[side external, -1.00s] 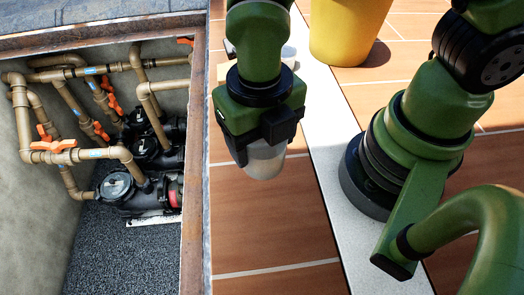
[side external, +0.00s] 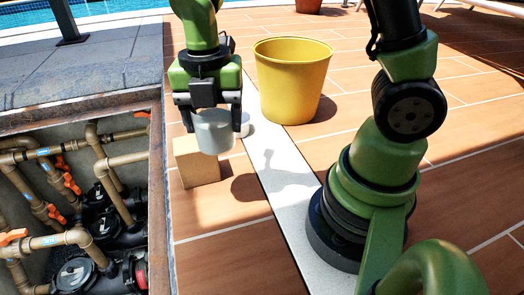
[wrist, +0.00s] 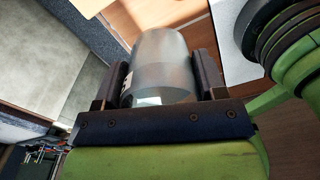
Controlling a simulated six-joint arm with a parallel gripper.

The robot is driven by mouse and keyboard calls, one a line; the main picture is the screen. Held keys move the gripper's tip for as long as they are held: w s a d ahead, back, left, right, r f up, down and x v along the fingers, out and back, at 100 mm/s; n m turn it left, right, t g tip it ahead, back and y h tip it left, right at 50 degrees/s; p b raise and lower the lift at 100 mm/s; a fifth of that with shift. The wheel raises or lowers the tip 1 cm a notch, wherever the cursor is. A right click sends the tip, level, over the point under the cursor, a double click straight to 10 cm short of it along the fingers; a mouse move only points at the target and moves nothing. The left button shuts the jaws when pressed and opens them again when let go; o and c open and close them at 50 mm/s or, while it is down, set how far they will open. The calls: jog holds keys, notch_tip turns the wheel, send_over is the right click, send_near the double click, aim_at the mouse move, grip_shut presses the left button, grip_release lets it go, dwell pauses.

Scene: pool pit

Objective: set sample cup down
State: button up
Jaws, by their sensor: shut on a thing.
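The sample cup (side external: 214,132) is a pale, translucent grey cup. My gripper (side external: 213,122) points down and is shut on it, with one dark finger on each side. The cup looks raised off the floor, in front of and partly over a tan block (side external: 196,164) in the side view. Whether it touches the block cannot be told. In the wrist view the cup (wrist: 162,62) lies between the two dark fingers (wrist: 160,80), with a small dark-and-white mark near its left edge.
A yellow bucket (side external: 291,85) stands behind, to the right. A small white object (side external: 246,126) is partly hidden behind my gripper. An open pit with brown pipes (side external: 75,200) lies left, edged by a rusty frame (side external: 160,200). Tiles in front (side external: 225,255) are clear.

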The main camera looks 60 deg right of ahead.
jog(key=d+m, duration=1)
jog(key=d, duration=0.8)
jog(key=shift+a+f, duration=0.15)
jog(key=shift+f, duration=7.4)
jog(key=o, duration=1)
jog(key=shift+f, duration=0.15)
